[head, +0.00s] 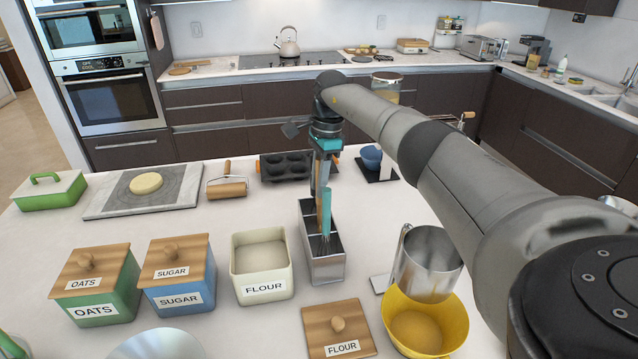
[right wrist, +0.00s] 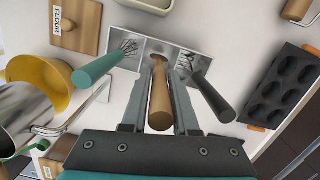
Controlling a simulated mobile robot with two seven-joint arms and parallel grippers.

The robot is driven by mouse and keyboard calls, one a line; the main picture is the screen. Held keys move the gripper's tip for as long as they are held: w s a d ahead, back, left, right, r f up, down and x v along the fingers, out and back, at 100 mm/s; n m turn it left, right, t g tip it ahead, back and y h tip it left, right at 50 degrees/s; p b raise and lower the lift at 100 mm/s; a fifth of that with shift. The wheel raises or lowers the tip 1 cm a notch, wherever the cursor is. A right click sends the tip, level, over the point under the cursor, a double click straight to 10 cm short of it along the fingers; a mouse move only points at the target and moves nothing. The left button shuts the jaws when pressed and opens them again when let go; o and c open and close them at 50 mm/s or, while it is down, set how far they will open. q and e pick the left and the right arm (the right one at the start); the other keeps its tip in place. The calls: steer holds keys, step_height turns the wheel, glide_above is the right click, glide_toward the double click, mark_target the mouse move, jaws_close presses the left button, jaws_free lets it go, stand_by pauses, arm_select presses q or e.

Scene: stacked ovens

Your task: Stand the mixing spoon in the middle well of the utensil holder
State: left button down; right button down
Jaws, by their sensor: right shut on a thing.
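The metal utensil holder (head: 328,268) stands on the island counter; its rim and wells also show in the right wrist view (right wrist: 205,62). My right gripper (head: 325,150) points down above it, shut on the wooden handle of the mixing spoon (right wrist: 160,95). The spoon's lower end lines up with the middle well, between the two other utensils; how deep it sits is hidden. A teal-handled whisk (right wrist: 98,68) stands in the near well. A black-handled utensil (right wrist: 213,97) leans in the far well. My left gripper is not in view.
The open flour canister (head: 262,285) stands left of the holder, the flour lid (head: 338,330) in front. A yellow bowl (head: 455,325) and metal pitcher (head: 420,268) are close on the right. A dark muffin pan (head: 285,168) lies behind; a rolling pin (head: 227,188) lies left of it.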

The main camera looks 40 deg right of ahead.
steer(key=c, duration=0.6)
jaws_free()
step_height(320, 180, up, 10)
steer(key=p, duration=0.8)
steer(key=shift+r, duration=0.1)
stand_by(0.3)
